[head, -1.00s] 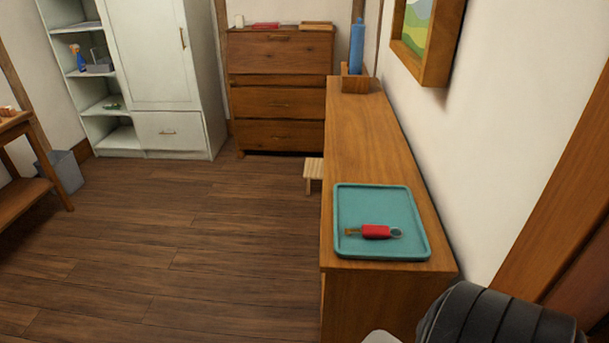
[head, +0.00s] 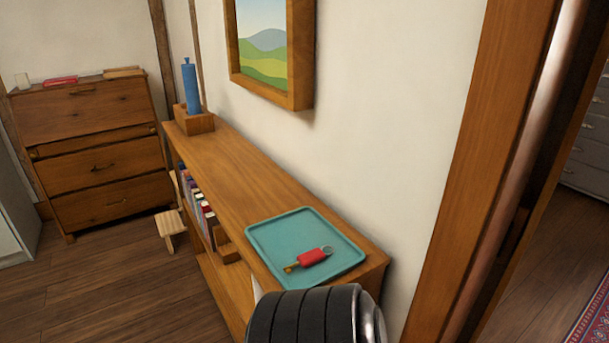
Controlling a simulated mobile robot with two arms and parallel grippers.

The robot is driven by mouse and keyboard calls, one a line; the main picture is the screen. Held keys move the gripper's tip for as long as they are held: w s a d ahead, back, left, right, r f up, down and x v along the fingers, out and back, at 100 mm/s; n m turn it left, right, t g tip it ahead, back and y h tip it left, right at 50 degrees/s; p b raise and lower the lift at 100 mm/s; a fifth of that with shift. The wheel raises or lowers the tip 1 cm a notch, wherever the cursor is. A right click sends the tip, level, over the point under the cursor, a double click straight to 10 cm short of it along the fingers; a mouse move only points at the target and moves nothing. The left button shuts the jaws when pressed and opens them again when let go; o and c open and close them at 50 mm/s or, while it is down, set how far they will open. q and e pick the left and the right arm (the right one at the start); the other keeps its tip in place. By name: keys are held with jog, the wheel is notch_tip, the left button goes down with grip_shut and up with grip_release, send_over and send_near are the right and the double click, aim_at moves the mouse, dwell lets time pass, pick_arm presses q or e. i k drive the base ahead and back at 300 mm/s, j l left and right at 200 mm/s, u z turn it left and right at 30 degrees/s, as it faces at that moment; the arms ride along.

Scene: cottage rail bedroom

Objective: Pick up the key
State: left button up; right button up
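The key (head: 310,258) has a red body, a brass-coloured end at the left and a metal ring at the right. It lies on the teal tray (head: 264,236), which rests on the near end of the long wooden shelf unit (head: 232,173). A black and silver part of my own arm shows at the bottom centre, in front of the shelf's near end. Neither gripper's fingers can be made out in the head view.
A blue bottle (head: 190,88) stands in a wooden box (head: 194,122) at the shelf's far end. Books (head: 199,208) fill the shelf below. A small stool (head: 171,228) and a wooden dresser (head: 100,150) stand to the left. A doorway opens at right. Floor at lower left is clear.

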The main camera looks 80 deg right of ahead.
aim_at(306, 259)
jog(key=i+z, duration=0.1)
jog(key=z, duration=0.3)
jog(key=i+z, duration=0.15)
jog(key=z, duration=0.2)
jog(key=i+z, duration=0.1)
jog(key=z, duration=0.3)
jog(key=i+j+z, duration=0.1)
jog(key=z, duration=0.25)
